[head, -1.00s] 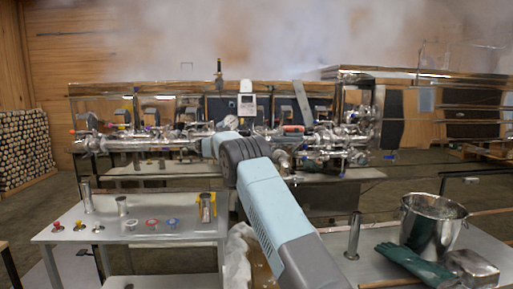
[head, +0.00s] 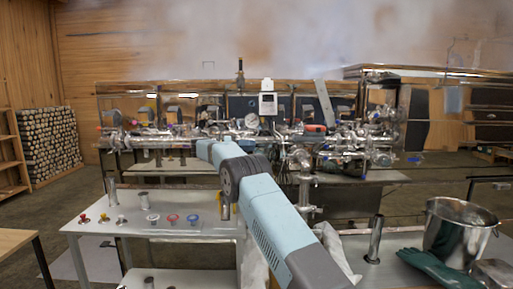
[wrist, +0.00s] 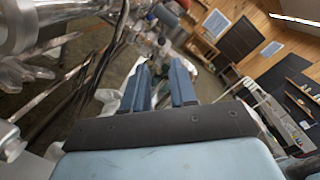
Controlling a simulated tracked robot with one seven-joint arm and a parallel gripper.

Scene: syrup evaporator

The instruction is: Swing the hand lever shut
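The task's hand lever cannot be told apart with certainty among the crowded fittings of the steel pipework (head: 165,140). A red-orange handle-like part (head: 315,128) sits on the right half of that pipework in the head view. In the wrist view a red part (wrist: 183,4) shows at the top edge, beyond the fingers. My gripper (wrist: 161,84) has its two blue fingers apart, with a gap between them and nothing visibly held. In the head view my arm reaches toward the pipework, and its fingers are hidden.
A grey bench (head: 160,226) with several coloured knobs stands at front left. A steel bucket (head: 455,232) and green gloves (head: 432,268) are at front right. Close to the gripper's left, a large metal pipe (wrist: 30,22) fills the wrist view's corner. Stacked logs (head: 50,145) stand far left.

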